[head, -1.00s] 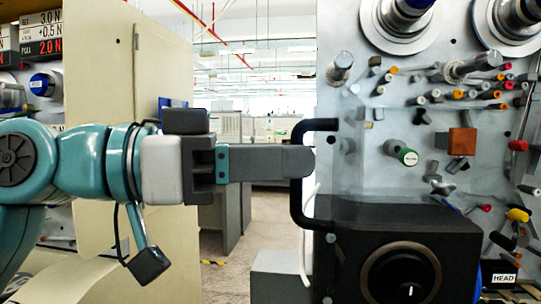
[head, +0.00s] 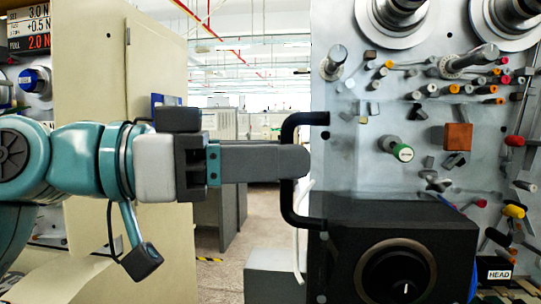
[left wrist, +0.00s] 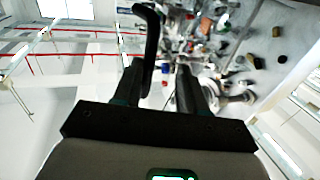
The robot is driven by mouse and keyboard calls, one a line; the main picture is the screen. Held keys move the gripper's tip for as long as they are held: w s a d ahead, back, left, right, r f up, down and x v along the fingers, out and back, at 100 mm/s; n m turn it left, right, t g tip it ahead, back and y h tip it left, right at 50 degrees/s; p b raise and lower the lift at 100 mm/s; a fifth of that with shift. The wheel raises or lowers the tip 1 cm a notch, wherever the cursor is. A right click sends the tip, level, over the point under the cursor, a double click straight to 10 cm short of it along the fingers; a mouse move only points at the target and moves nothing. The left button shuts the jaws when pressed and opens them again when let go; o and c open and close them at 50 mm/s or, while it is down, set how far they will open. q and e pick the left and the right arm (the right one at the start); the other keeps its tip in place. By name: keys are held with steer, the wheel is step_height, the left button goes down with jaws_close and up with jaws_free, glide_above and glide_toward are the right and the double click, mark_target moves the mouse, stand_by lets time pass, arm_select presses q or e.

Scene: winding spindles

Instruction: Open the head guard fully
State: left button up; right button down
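A black C-shaped handle (head: 288,205) stands upright at the left edge of the grey machine panel, above and beside a black box with a round dial. A faint clear sheet seems to lie over the panel's lower part, but I cannot make out the head guard's outline. My left gripper (head: 300,160) reaches in from the left, its fingertips overlapping the handle's upright bar. In the left wrist view the fingers (left wrist: 160,75) are apart, and the handle (left wrist: 152,35) runs down between them, close to the left finger. Contact cannot be told. My right gripper is not in view.
The grey panel (head: 345,110) carries several spindles, rollers and coloured knobs. The black dial box (head: 450,235) juts out below, near a "HEAD" label (head: 499,275). A beige cabinet (head: 95,90) stands behind my left arm. An open aisle shows between cabinet and panel.

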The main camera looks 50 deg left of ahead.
arm_select(q)
steer(key=shift+s+a, duration=0.1)
steer(key=shift+s, duration=0.05)
stand_by(0.4)
steer(key=v, duration=1.6)
steer(key=shift+s, duration=0.1)
